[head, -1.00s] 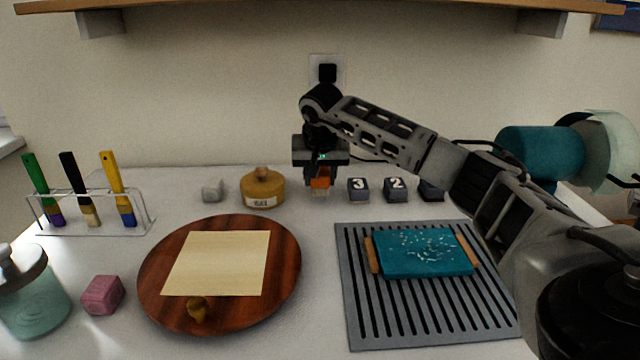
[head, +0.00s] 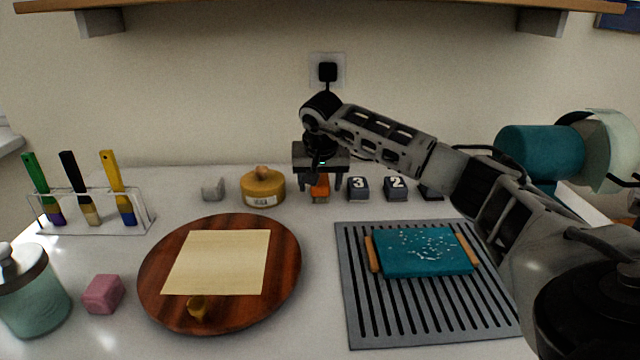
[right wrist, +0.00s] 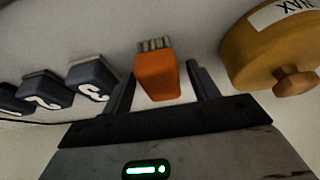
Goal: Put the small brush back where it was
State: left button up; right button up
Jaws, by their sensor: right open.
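The small brush (head: 320,188) has an orange body and pale bristles, and is at the back of the table between the yellow pot and the block marked 3. In the right wrist view the brush (right wrist: 158,77) is between the fingers of my right gripper (right wrist: 162,84), with a gap on each side. My right gripper (head: 322,181) is open around it, pointing down. The head view hides the brush's top behind the gripper. My left gripper is not in view.
The yellow wax pot (head: 262,188) is close on the left; numbered blocks (head: 358,189) are close on the right. A brush rack (head: 90,222) with larger brushes, a round wooden board (head: 285,255) and a slotted grey mat (head: 360,315) with a teal block (head: 420,253) are nearer.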

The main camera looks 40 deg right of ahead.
jog(key=v, duration=1.1)
jog(key=shift+r, duration=0.2)
jog(key=shift+a, duration=0.1)
